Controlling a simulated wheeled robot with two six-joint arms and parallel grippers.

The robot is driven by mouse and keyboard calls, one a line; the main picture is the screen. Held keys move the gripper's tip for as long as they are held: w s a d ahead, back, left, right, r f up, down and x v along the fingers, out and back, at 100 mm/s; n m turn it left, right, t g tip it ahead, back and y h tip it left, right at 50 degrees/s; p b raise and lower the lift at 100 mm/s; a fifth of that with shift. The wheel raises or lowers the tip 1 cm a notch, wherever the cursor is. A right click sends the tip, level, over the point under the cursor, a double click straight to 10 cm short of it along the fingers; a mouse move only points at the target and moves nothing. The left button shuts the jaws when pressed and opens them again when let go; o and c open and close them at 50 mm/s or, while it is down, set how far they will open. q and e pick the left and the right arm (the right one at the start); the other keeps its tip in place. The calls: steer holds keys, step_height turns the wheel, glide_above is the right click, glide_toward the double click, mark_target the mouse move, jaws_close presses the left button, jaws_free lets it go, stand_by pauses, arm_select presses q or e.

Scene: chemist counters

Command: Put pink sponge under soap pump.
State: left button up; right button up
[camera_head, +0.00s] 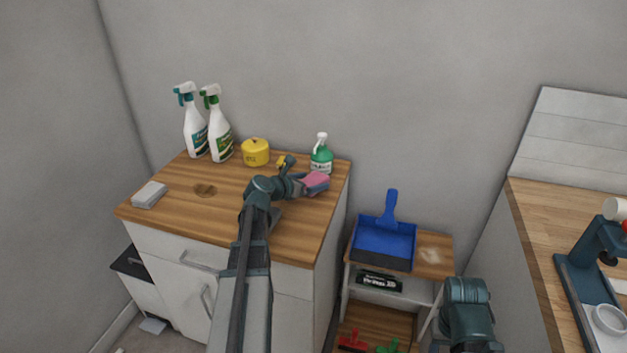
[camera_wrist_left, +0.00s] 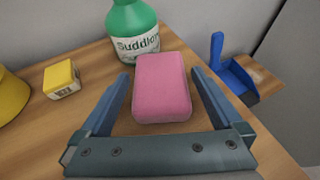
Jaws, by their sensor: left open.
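The pink sponge (camera_head: 316,180) lies on the wooden counter top near its right edge, just in front of the green soap pump bottle (camera_head: 321,158). In the left wrist view the sponge (camera_wrist_left: 162,88) sits between the two open fingers of my left gripper (camera_wrist_left: 160,92), with a gap on each side. The soap pump (camera_wrist_left: 133,32) stands upright behind the sponge; its top is cut off in that view. My left gripper (camera_head: 313,184) is partly hidden by its own wrist in the head view. My right arm shows at lower right; its fingers are not visible.
A yellow block (camera_wrist_left: 62,79) and a yellow tin (camera_head: 255,152) stand left of the pump. Two spray bottles (camera_head: 207,130) stand at the back left, and a grey sponge-like block (camera_head: 149,195) lies front left. A blue dustpan (camera_head: 385,241) rests on a lower shelf unit to the right.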

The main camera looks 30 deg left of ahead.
arm_select(q)
steer(key=p+v, duration=0.3)
steer(key=v, duration=0.7)
steer(key=shift+s+r, duration=0.1)
steer(key=shift+s, duration=0.2)
steer(key=s+d+f+m+g+h, duration=0.15)
steer(key=d+f+m+g, duration=0.25)
steer(key=d+m, duration=0.6)
steer(key=d+f+m+g+h, duration=0.25)
steer(key=d+f+m, duration=0.35)
steer(key=d, duration=0.9)
steer(key=s+d+f+m+g+y, duration=0.1)
steer(key=s+d+m+g+y, duration=0.2)
steer(key=s+d+m, duration=0.4)
steer(key=s+d+f+m+g+y, duration=0.2)
steer(key=s+d+m+g+y, duration=0.2)
steer(key=m, duration=1.1)
steer(key=s+d, duration=0.2)
steer(key=s, duration=0.2)
steer(key=shift+d+f, duration=0.25)
steer(key=shift+d, duration=0.15)
